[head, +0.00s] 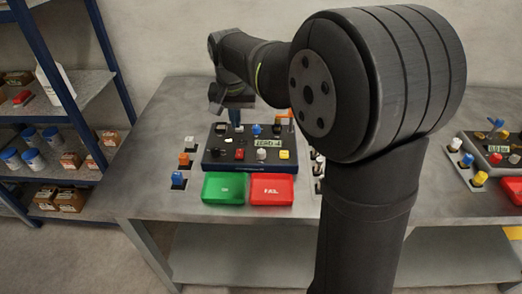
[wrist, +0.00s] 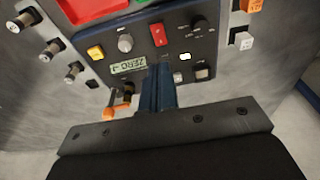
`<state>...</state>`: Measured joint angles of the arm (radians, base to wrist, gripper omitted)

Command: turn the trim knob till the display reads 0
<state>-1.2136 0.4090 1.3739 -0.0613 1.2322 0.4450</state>
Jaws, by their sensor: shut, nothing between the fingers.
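The black control panel (head: 212,160) stands on the grey table. Its display (head: 267,142) is lit; in the wrist view the display (wrist: 128,65) seems to read ZERO -4, though the last digit is small. Which control is the trim knob is not clear. A blue knob (head: 256,129) stands behind the display, and a grey knob (head: 261,154) in front of it. A black knob with marks around it (wrist: 198,23) shows in the wrist view. My gripper (head: 237,126) is shut and empty, pointing down over the panel's back part; its fingers (wrist: 158,90) hide some of the panel.
A green box (head: 223,188) and a red box (head: 272,190) lie in front of the panel. A second panel (head: 492,152) stands at the right. My arm hides the table between. Shelves (head: 70,140) stand at the left.

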